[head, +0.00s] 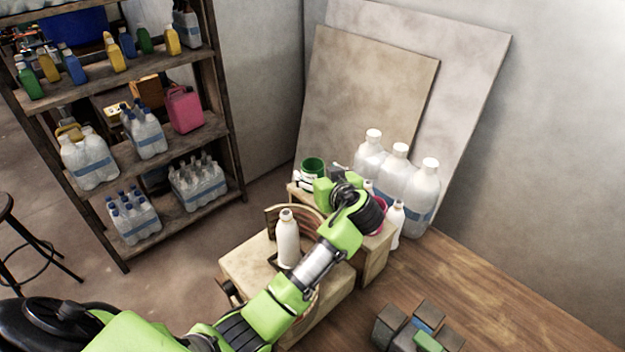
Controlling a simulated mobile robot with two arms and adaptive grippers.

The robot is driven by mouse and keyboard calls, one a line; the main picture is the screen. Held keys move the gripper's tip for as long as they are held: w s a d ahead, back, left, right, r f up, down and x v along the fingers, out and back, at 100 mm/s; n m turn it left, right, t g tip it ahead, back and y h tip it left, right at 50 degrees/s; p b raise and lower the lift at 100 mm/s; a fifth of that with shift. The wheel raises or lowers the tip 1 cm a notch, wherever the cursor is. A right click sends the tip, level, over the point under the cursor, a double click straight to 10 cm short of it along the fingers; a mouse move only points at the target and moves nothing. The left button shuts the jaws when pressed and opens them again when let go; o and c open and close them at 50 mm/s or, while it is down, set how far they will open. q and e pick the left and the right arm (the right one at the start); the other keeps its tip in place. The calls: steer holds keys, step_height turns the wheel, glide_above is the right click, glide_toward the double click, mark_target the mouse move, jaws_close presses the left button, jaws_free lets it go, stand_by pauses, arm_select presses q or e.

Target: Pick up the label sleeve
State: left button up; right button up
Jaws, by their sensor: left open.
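My left arm reaches from the lower left over the light wooden box. My left gripper (328,190) is at its far end, open, close to a green cup (313,166) and a small white container (304,181). I see nothing held in it, though its fingers are small and partly hidden by the wrist. I cannot single out the label sleeve for certain. A pink-red rim (381,203) shows just behind the black wrist joint, mostly hidden. A brown curved band (291,208) stands behind a white bottle (287,240). My right gripper is not in view.
Large clear jugs (424,185) with white caps stand behind the arm, a small white bottle (395,222) before them. Boards lean on the wall. A grey blocky holder (390,322) stands at the lower right. A bottle shelf (222,120) stands left.

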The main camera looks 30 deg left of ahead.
mark_target(309, 163)
arm_select(q)
steer(key=shift+b+x, duration=0.3)
steer(key=shift+x, duration=0.95)
steer(key=b+x, duration=0.2)
steer(key=x, duration=0.2)
steer(key=shift+w+d, duration=0.15)
steer(key=shift+w, duration=0.25)
steer(key=shift+r, duration=0.1)
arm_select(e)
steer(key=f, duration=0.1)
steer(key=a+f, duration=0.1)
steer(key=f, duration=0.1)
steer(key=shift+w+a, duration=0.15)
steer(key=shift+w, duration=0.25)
arm_select(q)
steer(key=c, duration=0.8)
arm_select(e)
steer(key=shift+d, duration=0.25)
